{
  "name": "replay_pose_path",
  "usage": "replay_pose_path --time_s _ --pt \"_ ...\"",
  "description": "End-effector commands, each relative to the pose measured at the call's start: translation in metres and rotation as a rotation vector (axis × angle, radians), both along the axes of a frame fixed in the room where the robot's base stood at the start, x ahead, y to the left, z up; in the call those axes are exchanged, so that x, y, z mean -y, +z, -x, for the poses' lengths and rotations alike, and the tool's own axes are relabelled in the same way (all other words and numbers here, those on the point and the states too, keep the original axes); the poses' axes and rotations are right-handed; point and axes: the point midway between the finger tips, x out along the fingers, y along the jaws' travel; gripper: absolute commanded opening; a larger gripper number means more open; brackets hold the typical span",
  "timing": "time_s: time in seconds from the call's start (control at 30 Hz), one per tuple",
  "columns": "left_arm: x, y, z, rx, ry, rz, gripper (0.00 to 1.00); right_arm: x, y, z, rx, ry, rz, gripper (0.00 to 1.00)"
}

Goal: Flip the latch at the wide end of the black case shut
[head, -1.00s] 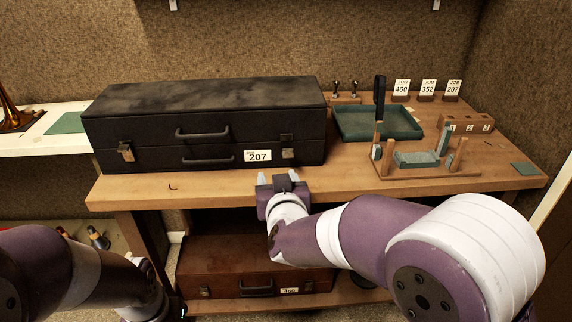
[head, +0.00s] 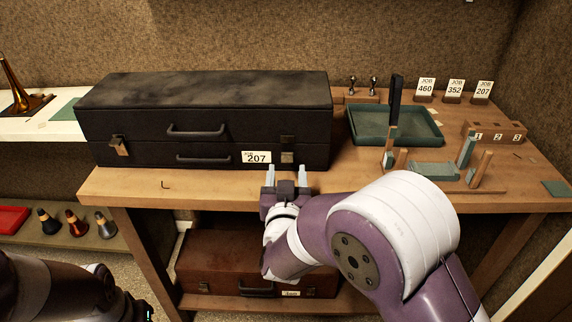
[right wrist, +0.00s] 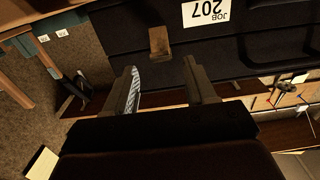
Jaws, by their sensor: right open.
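The black case (head: 205,110) lies closed-lidded on the wooden bench, its front with two handles facing me. Its right latch (head: 287,155) shows as a plate on the lower part, with a separate plate above the seam. The left latch (head: 118,146) sits across the seam near the left end. My right gripper (head: 287,176) is open and empty, just in front of and below the right latch, fingers pointing at the case. In the right wrist view a brass-coloured latch piece (right wrist: 159,42) lies ahead between the fingers, apart from them. My left gripper is out of view; only its arm shows.
A 207 tag (head: 256,157) is beside the right latch. A green tray (head: 440,140), a stand with wooden posts (head: 480,168) and job cards (head: 426,88) are to the right. A brown case (head: 225,262) lies on the shelf below. The bench's front strip is mostly clear.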

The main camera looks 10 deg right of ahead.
Motion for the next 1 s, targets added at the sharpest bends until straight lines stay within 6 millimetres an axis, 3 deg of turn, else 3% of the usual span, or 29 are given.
replay_pose_path --time_s 0.2,0.53,0.57,0.7,1.0 --pt "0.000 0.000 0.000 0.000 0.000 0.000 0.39 0.009 0.000 -0.031 -0.001 0.000 0.000 0.55" --pt "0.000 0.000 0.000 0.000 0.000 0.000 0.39 0.010 0.000 -0.036 0.000 0.001 0.000 0.55" --pt "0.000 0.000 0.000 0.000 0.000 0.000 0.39 0.010 0.000 -0.036 0.000 0.001 0.000 0.49" --pt "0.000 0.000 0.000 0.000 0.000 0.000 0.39 0.010 0.000 -0.036 0.000 0.001 0.000 0.03" --pt "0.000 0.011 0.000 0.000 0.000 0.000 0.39 0.010 0.006 -0.036 -0.024 0.002 -0.006 0.00"
